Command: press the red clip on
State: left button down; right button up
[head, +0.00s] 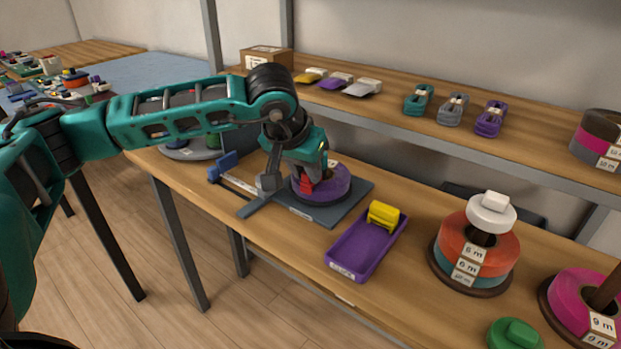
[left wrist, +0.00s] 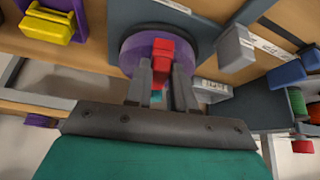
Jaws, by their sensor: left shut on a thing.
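The red clip (left wrist: 160,58) is between the fingers of my left gripper (left wrist: 161,82) in the left wrist view. In the head view the red clip (head: 306,184) shows small below my left gripper (head: 308,186), at the purple round disc (head: 338,187). The disc sits on a dark grey board (head: 355,193). My gripper is shut on the clip, over the disc. I cannot tell whether the clip touches the disc or is fixed to it. My right gripper is in neither view.
A purple tray (head: 345,262) with a yellow clip (head: 383,215) lies right of the board. Cord spools (head: 478,240) stand further right. A blue-ended bar (head: 222,166) lies at the board's left. A shelf (head: 400,100) with several clips runs behind.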

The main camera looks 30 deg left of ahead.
pick_arm(q)
jog(key=shift+f+b, duration=0.3)
jog(key=shift+f, duration=0.1)
jog(key=c, duration=0.9)
grip_release()
jog(key=shift+r, duration=0.1)
jog(key=shift+o, duration=0.5)
jog(key=shift+o, duration=1.2)
jog(key=p+v, duration=0.3)
jog(key=v, duration=0.3)
jog(key=shift+p, duration=0.3)
